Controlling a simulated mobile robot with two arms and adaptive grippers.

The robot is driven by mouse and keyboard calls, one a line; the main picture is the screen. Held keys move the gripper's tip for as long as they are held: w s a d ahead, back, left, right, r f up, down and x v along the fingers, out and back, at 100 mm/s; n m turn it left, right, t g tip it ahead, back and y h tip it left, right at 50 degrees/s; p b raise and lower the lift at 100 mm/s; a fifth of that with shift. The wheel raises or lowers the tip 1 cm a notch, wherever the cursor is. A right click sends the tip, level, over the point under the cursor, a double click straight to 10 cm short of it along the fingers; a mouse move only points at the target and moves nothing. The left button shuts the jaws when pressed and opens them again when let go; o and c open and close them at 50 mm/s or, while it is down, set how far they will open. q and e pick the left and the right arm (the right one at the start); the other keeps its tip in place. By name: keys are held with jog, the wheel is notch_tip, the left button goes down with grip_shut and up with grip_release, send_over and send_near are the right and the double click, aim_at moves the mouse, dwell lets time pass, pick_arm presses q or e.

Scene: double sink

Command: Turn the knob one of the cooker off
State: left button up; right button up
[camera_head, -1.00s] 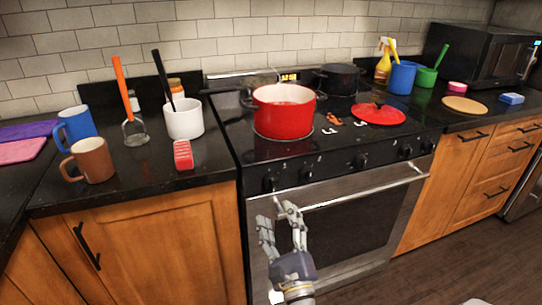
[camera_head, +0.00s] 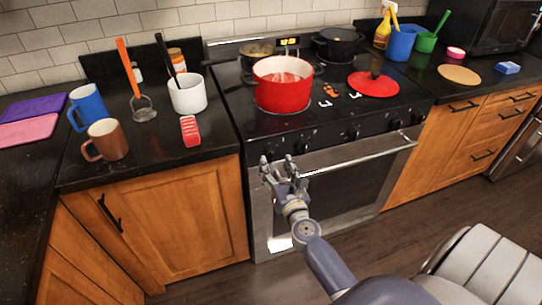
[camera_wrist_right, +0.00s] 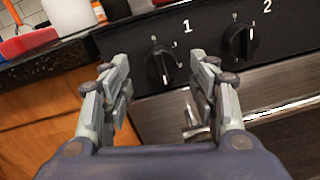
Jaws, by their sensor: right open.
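The cooker (camera_head: 330,185) has a row of black knobs along its front panel. Knob one (camera_wrist_right: 160,65), under a printed 1, shows in the right wrist view between and beyond my fingertips. Its white mark points down, away from the small symbol above it. In the head view the knob is mostly hidden behind my fingers. My right gripper (camera_head: 278,168) is open and empty in front of the panel's left end; its two fingers (camera_wrist_right: 157,85) lie either side of the knob, apparently short of it. My left gripper is out of view.
Knob two (camera_wrist_right: 240,41) is right of knob one. The oven handle (camera_head: 365,155) runs below the knobs. A red pot (camera_head: 283,95) and a red lid (camera_head: 374,85) are on the cooktop. A red sponge (camera_head: 190,130) lies on the left counter.

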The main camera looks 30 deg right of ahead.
aim_at(273, 157)
jog(key=x, duration=0.2)
jog(key=shift+w+d, duration=0.1)
jog(key=shift+w, duration=0.25)
jog(key=shift+w+d, duration=0.25)
jog(key=shift+w, duration=0.25)
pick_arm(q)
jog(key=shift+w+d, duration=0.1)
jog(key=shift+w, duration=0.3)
pick_arm(e)
jog(key=shift+s, duration=0.1)
jog(key=c, duration=1.1)
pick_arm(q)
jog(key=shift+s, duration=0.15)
